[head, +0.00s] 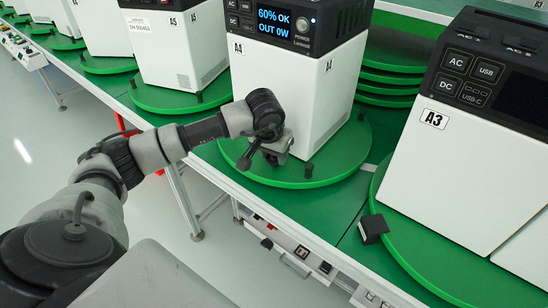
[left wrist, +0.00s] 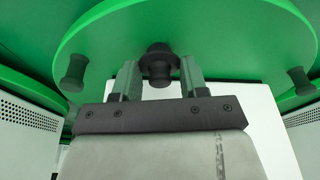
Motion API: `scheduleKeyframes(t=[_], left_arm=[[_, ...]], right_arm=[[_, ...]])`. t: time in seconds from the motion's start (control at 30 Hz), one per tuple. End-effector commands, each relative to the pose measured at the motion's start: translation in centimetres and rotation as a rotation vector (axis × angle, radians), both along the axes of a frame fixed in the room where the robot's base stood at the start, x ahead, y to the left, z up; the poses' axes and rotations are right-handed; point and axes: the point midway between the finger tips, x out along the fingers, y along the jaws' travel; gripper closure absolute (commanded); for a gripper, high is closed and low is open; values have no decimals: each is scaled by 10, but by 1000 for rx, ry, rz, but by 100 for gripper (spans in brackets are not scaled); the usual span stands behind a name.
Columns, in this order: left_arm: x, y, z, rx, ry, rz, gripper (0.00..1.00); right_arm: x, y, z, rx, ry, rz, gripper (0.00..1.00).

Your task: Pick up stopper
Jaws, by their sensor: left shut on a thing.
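The black stopper (left wrist: 159,64) has a round flange and a narrower knob end. It sits between the two fingers of my left gripper (left wrist: 158,82) in the left wrist view, and the gripper is shut on it. In the head view my left gripper (head: 274,153) is at the near edge of the green turntable (head: 330,165), in front of the white A4 unit (head: 285,95). The gripper partly hides the stopper there, and I cannot tell whether it is clear of the turntable. My right gripper does not show.
Other black pegs stand on the turntable rim, one right of my gripper (head: 308,170). A dark block (head: 373,228) is at the near edge of the A3 turntable. The A3 unit (head: 455,150) stands to the right, and the A5 unit (head: 180,45) behind left. Floor is clear at left.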

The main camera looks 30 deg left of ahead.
Motion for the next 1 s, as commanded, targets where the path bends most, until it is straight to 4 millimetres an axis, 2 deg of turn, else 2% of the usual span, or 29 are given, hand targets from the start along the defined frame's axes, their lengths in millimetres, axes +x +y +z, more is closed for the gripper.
scheduleKeyframes(t=[0.3, 0.47, 0.7, 0.77, 1.0], left_arm=[[-4, 1, 9, 1, -3, -1, 79], [-3, 1, 31, 0, -5, 0, 79], [-4, 1, 75, 0, -5, 1, 79], [-19, 3, 69, 4, 1, 0, 79], [-79, 8, 67, 6, 1, 0, 79]], right_arm=[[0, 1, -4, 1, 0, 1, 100], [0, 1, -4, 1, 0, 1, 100], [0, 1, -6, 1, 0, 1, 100], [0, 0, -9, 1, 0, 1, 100], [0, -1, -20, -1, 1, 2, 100]])
